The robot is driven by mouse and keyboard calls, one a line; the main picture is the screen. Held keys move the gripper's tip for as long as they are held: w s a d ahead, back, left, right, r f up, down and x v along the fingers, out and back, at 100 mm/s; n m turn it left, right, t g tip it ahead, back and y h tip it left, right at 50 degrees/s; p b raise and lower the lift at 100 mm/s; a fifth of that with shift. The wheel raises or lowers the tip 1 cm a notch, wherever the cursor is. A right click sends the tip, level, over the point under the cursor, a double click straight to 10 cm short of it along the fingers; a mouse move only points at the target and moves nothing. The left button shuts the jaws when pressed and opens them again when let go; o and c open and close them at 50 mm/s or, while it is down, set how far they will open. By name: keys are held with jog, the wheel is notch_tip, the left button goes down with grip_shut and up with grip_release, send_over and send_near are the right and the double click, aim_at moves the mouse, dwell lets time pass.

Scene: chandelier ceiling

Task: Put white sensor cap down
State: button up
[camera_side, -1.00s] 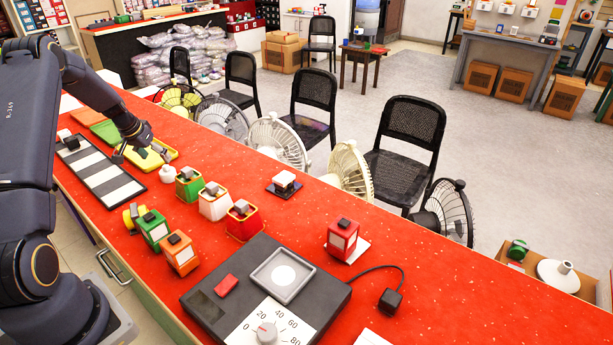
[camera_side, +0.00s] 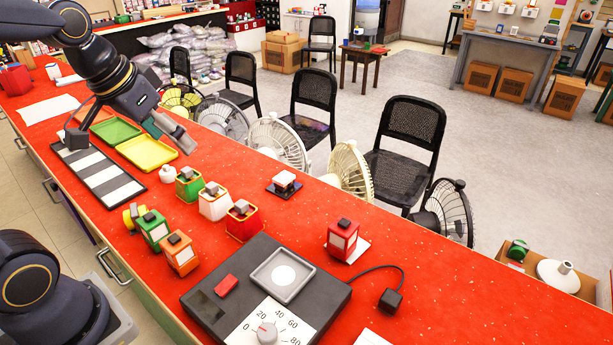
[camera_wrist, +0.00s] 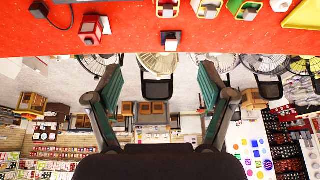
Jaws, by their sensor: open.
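A small rounded white piece (camera_side: 168,174), which looks like the white sensor cap, stands upright on the red counter beside the yellow tray (camera_side: 148,153). In the wrist view a white piece, likely the same one (camera_wrist: 280,5), is at the top edge, partly cut off. A white block on a dark square base (camera_side: 284,180) sits farther right and also shows in the wrist view (camera_wrist: 172,38). I cannot tell for certain which is the cap. My gripper (camera_side: 178,136) is above the counter near the yellow tray. In the wrist view my gripper (camera_wrist: 160,82) is open with nothing between its fingers.
Several coloured boxes, including a green one (camera_side: 188,185) and an orange one (camera_side: 180,255), stand mid-counter. A scale (camera_side: 325,300) is in front. A striped panel (camera_side: 100,180) and a green tray (camera_side: 115,131) lie left. Fans (camera_side: 350,172) line the far edge.

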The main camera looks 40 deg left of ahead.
jog(key=s+d+f, duration=0.1)
jog(key=s+d, duration=0.2)
jog(key=s, duration=0.4)
jog(key=shift+d+f+m, duration=0.15)
jog(key=shift+d+m, duration=0.15)
jog(key=shift+d, duration=0.1)
dwell(0.6)
